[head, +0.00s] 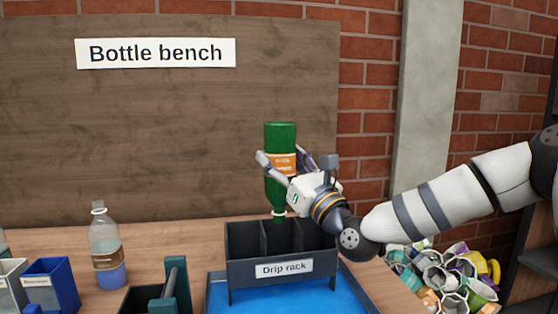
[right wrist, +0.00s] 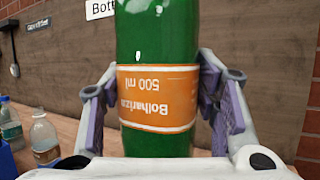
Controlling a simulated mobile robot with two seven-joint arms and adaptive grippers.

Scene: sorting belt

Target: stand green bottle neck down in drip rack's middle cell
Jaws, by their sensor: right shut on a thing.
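The green bottle (head: 281,140) is upside down, with its base up and its neck down, and it has an orange label. My right gripper (head: 287,165) is shut on the bottle around its label. In the right wrist view the bottle (right wrist: 157,35) stands between the two fingers of the gripper (right wrist: 158,95), and its label reads upside down. The dark drip rack (head: 248,284) stands below, with its cells side by side. The bottle's neck is at the top of the middle cell; how deep it reaches is hard to tell. My left gripper is not in view.
The rack stands in a blue tray (head: 335,301). A clear bottle with blue liquid (head: 105,250) stands at the left, near a blue bin (head: 52,283) and a dark holder with a green handle (head: 174,283). Several cans or cups (head: 440,275) are piled at the right.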

